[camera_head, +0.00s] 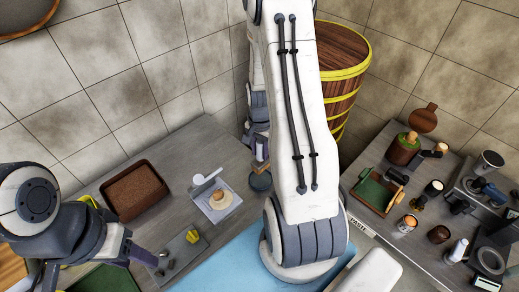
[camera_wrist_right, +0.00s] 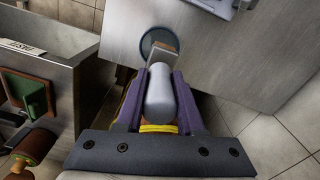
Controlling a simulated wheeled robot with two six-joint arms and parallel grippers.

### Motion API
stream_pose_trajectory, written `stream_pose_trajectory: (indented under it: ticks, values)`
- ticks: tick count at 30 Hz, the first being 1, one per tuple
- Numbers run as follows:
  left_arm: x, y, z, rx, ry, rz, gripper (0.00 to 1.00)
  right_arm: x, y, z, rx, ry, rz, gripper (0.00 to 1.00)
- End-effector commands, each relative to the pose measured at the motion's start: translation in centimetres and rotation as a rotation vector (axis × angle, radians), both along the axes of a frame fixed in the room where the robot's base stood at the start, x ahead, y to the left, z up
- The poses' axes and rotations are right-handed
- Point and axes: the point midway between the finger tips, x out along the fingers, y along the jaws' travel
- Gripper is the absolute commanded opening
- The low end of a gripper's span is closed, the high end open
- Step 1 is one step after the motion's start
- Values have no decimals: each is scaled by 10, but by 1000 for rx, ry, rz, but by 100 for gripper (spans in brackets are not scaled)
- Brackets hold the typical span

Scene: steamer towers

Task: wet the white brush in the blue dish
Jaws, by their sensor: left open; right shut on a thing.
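The white brush (camera_wrist_right: 160,98) has a pale, rounded handle and a flat, tan-brown head. My right gripper (camera_wrist_right: 163,82) is shut on its handle, with one purple finger on each side. The blue dish (camera_wrist_right: 148,36) is a small, dark round dish on the grey table; the brush head overlaps it in the right wrist view. I cannot tell whether the bristles touch it. In the head view the dish (camera_head: 260,183) shows just left of my right arm, and my right gripper (camera_head: 261,152) is partly hidden above it. My left gripper (camera_head: 142,256) is open at the lower left.
A brown-filled tray (camera_head: 134,190), a pale square board (camera_head: 227,203) and a small grey tray (camera_head: 178,254) are on the left table. A wooden barrel with yellow hoops (camera_head: 341,70) stands behind. The right counter (camera_head: 424,240) is crowded with jars and tools. A gap separates the tables.

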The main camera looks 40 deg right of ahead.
Motion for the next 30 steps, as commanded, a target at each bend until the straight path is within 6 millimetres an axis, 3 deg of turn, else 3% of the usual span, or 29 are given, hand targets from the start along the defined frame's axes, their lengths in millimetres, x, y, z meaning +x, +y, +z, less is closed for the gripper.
stream_pose_trajectory:
  ticks: [18, 30]
  values:
    - [0, 0, -46, 0, 1, 8, 50, 0, 0, -60, 0, 0, 0, 0]
    - [0, 0, -49, 0, 1, 9, 50, 0, 0, -64, -1, 0, 0, 0]
